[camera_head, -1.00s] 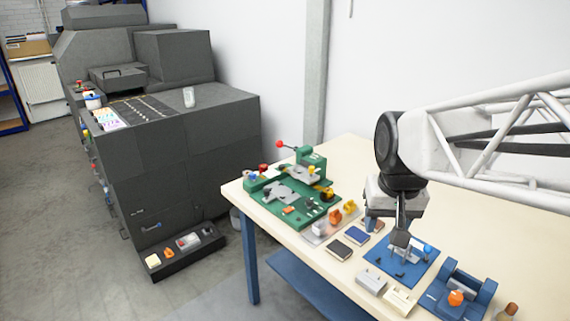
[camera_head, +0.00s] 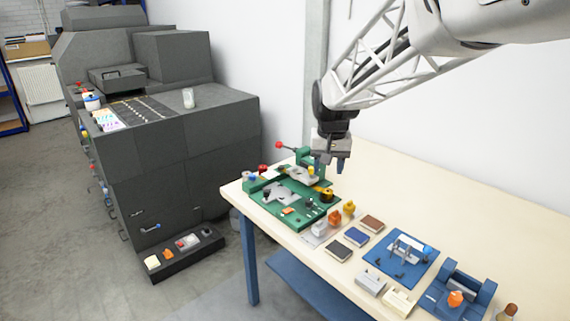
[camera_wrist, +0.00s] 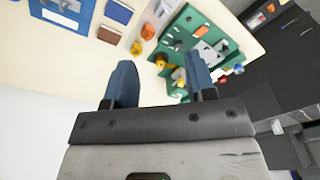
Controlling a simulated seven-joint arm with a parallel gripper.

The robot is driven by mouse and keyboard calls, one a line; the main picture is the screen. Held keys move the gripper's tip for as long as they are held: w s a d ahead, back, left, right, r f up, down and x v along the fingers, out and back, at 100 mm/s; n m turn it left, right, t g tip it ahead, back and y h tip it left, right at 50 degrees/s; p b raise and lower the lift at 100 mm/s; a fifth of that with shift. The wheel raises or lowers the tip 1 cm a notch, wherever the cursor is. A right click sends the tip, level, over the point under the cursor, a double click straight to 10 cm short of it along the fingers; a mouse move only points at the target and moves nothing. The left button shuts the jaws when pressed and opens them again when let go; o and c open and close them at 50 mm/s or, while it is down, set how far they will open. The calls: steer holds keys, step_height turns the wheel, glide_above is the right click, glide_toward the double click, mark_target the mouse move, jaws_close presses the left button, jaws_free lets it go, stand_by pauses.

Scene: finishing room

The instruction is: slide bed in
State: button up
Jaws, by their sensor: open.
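The green bench machine (camera_head: 322,221) stands at the left end of the table, with a grey plate (camera_head: 280,194) on its base and a red-knobbed lever (camera_head: 281,145) at its back. I cannot tell for certain which part is the bed. My gripper (camera_head: 332,170) is open and empty, pointing down above the back right of this machine, and hides part of it. In the wrist view my two blue fingers (camera_wrist: 160,72) are apart, with the green machine (camera_wrist: 196,32) beyond them.
Near the machine lie orange and yellow knobbed pieces (camera_head: 334,218) and dark, blue and brown blocks (camera_head: 356,237). A blue plate with a grey bracket (camera_head: 402,258) and a blue fixture (camera_head: 455,293) stand further right. The table's back right is bare (camera_head: 480,215).

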steer(key=w+a+f, duration=0.3)
steer(key=w+a, duration=0.1)
steer(key=w, duration=0.3)
steer(key=w+a+f, duration=0.4)
steer(key=w+a, duration=0.1)
steer(key=w, duration=0.2)
steer(key=g, duration=0.1)
glide_above(266, 191)
steer(key=f, duration=1)
steer(key=shift+s+d+f, duration=0.15)
steer(key=shift+d+f, duration=0.1)
steer(key=shift+d, duration=0.05)
steer(key=shift+w+a+f, duration=0.3)
steer(key=shift+a+f, duration=0.05)
steer(key=shift+f, duration=0.05)
steer(key=shift+f, duration=3.85)
steer(key=shift+c, duration=0.5)
jaws_close()
